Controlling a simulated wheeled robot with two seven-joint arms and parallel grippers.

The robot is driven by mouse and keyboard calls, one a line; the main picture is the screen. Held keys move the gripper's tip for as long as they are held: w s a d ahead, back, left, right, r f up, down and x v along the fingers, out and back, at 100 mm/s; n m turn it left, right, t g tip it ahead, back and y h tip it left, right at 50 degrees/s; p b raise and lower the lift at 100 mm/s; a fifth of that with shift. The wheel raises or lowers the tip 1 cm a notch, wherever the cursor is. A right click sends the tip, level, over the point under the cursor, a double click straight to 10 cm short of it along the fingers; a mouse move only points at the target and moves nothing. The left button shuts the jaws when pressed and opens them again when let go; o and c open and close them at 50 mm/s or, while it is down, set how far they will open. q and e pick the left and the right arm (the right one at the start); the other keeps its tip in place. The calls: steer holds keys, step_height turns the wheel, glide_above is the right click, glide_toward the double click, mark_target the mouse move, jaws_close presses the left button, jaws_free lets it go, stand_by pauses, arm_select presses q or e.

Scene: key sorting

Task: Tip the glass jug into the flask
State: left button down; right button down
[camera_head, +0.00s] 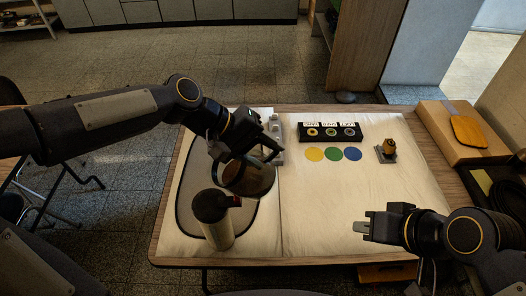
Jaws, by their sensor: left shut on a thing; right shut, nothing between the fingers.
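The glass jug (256,184) is see-through with a brownish tint. My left gripper (268,152) is shut on it and holds it tilted above the left part of the table. The flask (217,233) stands upright below and slightly left of the jug, with a black top and a cream body. The jug's lower edge overlaps the area beside the flask's top in the picture; I cannot tell whether they touch or whether anything flows. My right gripper (364,228) is shut and empty above the front right of the table.
A black rack with three rings (331,132) stands at the back, with yellow, green and blue discs (333,154) before it. A small stand with an orange-brown object (387,149) is right. A dark-edged grey mat (190,180) lies left. The middle cloth (320,200) is clear.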

mark_target(248, 155)
arm_select(q)
steer(key=shift+s+a+h+b, duration=0.1)
steer(key=shift+a+h+b, duration=0.4)
steer(key=shift+b, duration=1.5)
steer(key=shift+s+a+h+b, duration=0.15)
steer(key=shift+h+b, duration=0.65)
steer(key=shift+b, duration=1.15)
steer(key=shift+s+a+r+m+t+h+b, duration=0.15)
steer(key=shift+a+h+b, duration=0.55)
steer(key=shift+b, duration=1.4)
steer(key=shift+s+a+m+t+h+b, duration=0.2)
steer(key=shift+a+h+b, duration=0.45)
steer(key=shift+b, duration=1.4)
